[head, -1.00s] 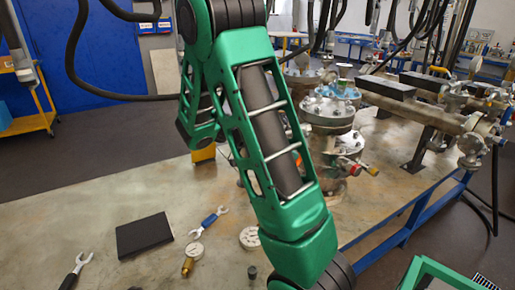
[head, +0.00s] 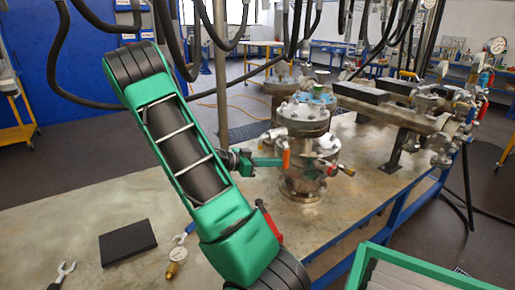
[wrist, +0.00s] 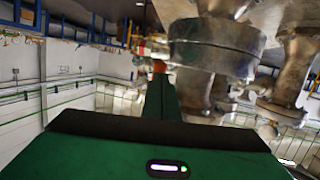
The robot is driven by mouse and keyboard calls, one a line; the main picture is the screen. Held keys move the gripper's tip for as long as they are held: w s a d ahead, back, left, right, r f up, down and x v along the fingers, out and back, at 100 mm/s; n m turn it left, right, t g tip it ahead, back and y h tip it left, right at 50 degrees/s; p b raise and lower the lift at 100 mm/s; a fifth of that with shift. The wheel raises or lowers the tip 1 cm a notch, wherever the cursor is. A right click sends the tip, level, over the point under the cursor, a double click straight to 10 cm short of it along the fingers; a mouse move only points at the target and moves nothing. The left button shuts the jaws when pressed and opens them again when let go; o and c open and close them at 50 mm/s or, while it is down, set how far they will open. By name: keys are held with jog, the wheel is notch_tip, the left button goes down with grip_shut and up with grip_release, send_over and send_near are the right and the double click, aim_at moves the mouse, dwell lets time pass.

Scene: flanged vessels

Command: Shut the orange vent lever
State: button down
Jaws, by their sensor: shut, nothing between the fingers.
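The orange vent lever (head: 286,159) stands roughly upright at the left side of the flanged vessel (head: 303,122). My gripper (head: 272,162) reaches in from the left at the lever's height. Its shut green fingers end at or very near the lever, with nothing between them. I cannot tell whether they touch it. In the wrist view a small orange patch (wrist: 158,66) shows beyond the green fingers (wrist: 160,98), below and left of a large grey flange (wrist: 215,48). The lever's pivot is not clear in either view.
A red-handled item (head: 270,222) is partly hidden by my arm. Red and yellow fittings (head: 340,170) stick out at the vessel's right. A pipe assembly (head: 400,110) extends right.

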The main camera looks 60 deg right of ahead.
jog(key=shift+d, duration=0.1)
dwell(0.4)
jog(key=f+v, duration=0.3)
jog(key=v, duration=1)
jog(key=shift+w+a, duration=0.45)
jog(key=shift+a, duration=0.15)
jog(key=shift+s+f, duration=0.1)
jog(key=shift+f, duration=0.1)
jog(key=s+a+r+n+t+y, duration=0.2)
jog(key=s+a+n+t+y, duration=0.2)
jog(key=a+n, duration=0.5)
jog(key=s+a+r+n+t+y, duration=0.2)
jog(key=s+a+n+t+y, duration=0.3)
jog(key=a, duration=0.8)
jog(key=shift+s+a+r+n+y, duration=0.15)
jog(key=shift+s+r+n+y, duration=0.05)
jog(key=shift+s+n+y, duration=1.85)
